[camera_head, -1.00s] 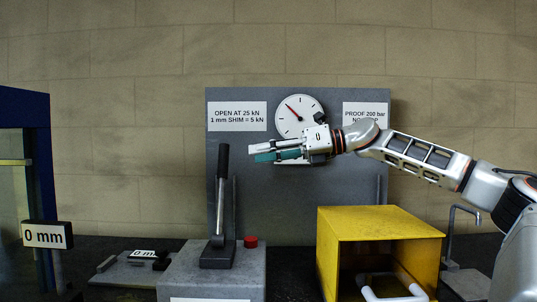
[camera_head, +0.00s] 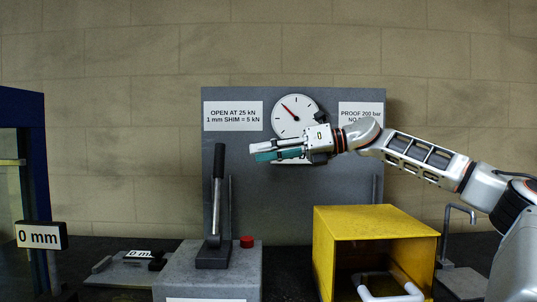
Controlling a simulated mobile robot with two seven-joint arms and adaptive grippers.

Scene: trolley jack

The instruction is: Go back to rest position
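My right gripper (camera_head: 252,152) reaches in from the right at mid-height, in front of the grey panel (camera_head: 340,187) and just below the dial gauge (camera_head: 295,117). Its pale and teal fingers point left and lie close together in this view. I cannot tell whether they are open or shut, and I see no object between them. It is well above the bench and looks clear of the lever (camera_head: 217,195). My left gripper is out of view.
A grey block (camera_head: 180,275) carries the lever and a red button (camera_head: 247,241). A yellow open-fronted box (camera_head: 345,225) with a white tube frame (camera_head: 390,292) stands below my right arm. A blue frame (camera_head: 45,150) with a "0 mm" sign (camera_head: 40,235) is at left.

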